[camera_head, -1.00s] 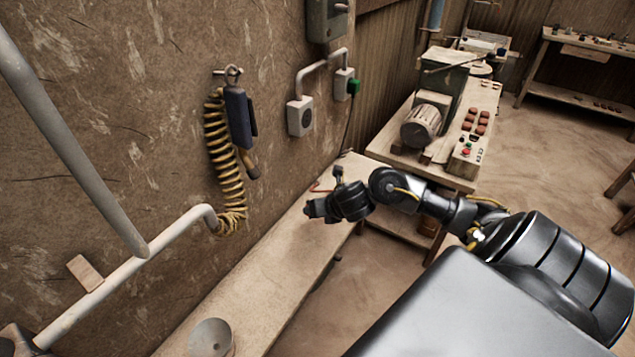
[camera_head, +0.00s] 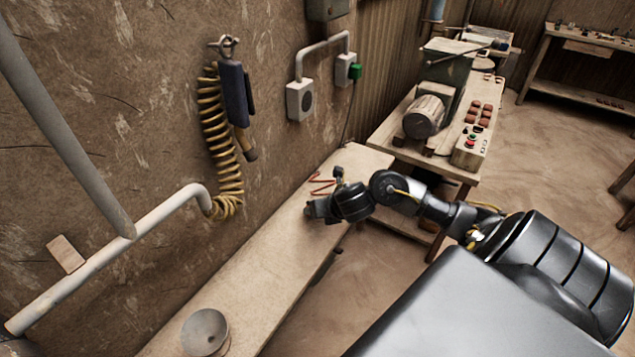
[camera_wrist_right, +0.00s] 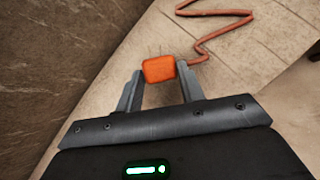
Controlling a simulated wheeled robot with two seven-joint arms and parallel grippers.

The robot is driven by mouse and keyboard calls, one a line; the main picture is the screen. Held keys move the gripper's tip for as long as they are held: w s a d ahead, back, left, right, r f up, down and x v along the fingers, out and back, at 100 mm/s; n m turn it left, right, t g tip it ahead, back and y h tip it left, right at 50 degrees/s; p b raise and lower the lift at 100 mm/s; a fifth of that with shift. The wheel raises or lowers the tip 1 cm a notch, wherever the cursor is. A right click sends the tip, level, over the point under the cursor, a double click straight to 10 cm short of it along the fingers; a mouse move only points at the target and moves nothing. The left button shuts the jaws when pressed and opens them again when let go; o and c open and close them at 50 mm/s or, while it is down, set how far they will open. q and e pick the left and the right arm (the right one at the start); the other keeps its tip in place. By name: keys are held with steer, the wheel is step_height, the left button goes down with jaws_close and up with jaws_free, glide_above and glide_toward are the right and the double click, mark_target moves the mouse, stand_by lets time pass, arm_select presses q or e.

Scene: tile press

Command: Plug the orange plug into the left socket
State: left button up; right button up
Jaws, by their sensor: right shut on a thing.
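The orange plug (camera_wrist_right: 158,69) is between the fingertips of my right gripper (camera_wrist_right: 160,80) in the right wrist view. The gripper is shut on it, and thin prongs point away from the gripper. An orange-red cord (camera_wrist_right: 215,40) runs from the plug over the bench. In the head view my right gripper (camera_head: 311,209) is low over the bench, below and apart from the sockets; the plug is hidden there. The left socket (camera_head: 300,99) is a pale box on the wall with an empty round face. My left gripper is not in view.
The right socket (camera_head: 342,69) holds a green plug (camera_head: 355,72). A coiled yellow hose (camera_head: 215,135) with a dark blue handle (camera_head: 235,92) hangs on the wall to the left. A metal bowl (camera_head: 205,331) stands on the bench (camera_head: 255,275), whose middle is clear.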

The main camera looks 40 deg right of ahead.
steer(key=o, duration=1.2)
steer(key=shift+r, duration=0.15)
steer(key=shift+s+a+r+p, duration=0.2)
steer(key=shift+s+r+p, duration=0.35)
steer(key=shift+p, duration=0.15)
steer(key=shift+a+p+v, duration=0.2)
steer(key=shift+p+v, duration=0.45)
steer(key=shift+v, duration=0.35)
steer(key=shift+a+p+v, duration=0.2)
steer(key=shift+p+v, duration=0.45)
steer(key=shift+v, duration=0.35)
steer(key=shift+s+a+r+p, duration=0.2)
steer(key=shift+s+r+p, duration=0.25)
steer(key=shift+s, duration=0.2)
steer(key=shift+s+a+r+p, duration=0.2)
steer(key=shift+s+r+p, duration=0.15)
steer(key=shift+s+r, duration=0.25)
steer(key=shift+s+a+r+p, duration=0.25)
steer(key=shift+s+r+p, duration=0.15)
steer(key=shift+s, duration=0.3)
steer(key=shift+f, duration=0.1)
